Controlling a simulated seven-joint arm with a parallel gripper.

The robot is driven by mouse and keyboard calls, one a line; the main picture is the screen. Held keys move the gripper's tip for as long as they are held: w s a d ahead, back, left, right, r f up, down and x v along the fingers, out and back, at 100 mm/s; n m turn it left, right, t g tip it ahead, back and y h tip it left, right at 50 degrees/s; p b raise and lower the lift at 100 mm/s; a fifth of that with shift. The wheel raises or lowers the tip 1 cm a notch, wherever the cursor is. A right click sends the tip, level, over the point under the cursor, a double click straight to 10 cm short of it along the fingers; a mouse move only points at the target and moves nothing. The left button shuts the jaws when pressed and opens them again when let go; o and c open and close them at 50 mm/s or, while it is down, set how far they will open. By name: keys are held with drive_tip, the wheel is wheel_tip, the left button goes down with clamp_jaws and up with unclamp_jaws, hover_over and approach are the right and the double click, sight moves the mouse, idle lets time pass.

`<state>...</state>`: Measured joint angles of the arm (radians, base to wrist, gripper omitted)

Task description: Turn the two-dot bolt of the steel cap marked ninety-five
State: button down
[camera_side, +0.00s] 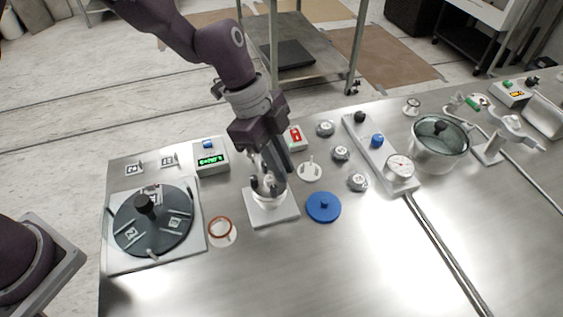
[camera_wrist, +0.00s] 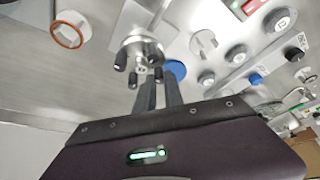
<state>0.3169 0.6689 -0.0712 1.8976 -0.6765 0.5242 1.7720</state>
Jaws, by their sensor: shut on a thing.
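A round steel cap (camera_wrist: 137,45) with several black-tipped bolts stands on a white square base (camera_side: 283,215). No ninety-five mark can be read on it, and no bolt's dots can be made out. My gripper (camera_side: 268,183) is lowered over this cap in the side view and hides much of it. In the wrist view my gripper (camera_wrist: 154,78) has its two fingers reaching to the near side of the cap, among the black bolts. It is shut on one of these bolts; which one cannot be told.
A blue disc (camera_side: 323,207) lies right of the base, a red ring (camera_side: 222,229) in a white holder left of it. A dark turntable (camera_side: 150,228) is at far left. Several small round dials and a glass-lidded pot (camera_side: 438,145) stand right. The front table is clear.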

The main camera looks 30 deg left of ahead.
drive_tip(key=n+t, duration=0.1)
drive_tip(key=n, duration=0.2)
drive_tip(key=shift+s+n+t, duration=0.1)
drive_tip(key=shift+n+t, duration=0.3)
drive_tip(key=n+t+y, duration=0.1)
drive_tip(key=n, duration=0.3)
drive_tip(key=shift+s+d, duration=0.15)
drive_tip(key=n, duration=0.2)
drive_tip(key=n+t+y, duration=0.1)
drive_tip(key=n, duration=0.1)
drive_tip(key=shift+s+d+n+t+y, duration=0.1)
drive_tip(key=shift+d+n+t+y, duration=0.05)
drive_tip(key=shift+n+t+y, duration=0.2)
drive_tip(key=shift+n+y, duration=0.75)
drive_tip(key=shift+n, duration=1.6)
drive_tip(key=c, duration=1.7)
unclamp_jaws()
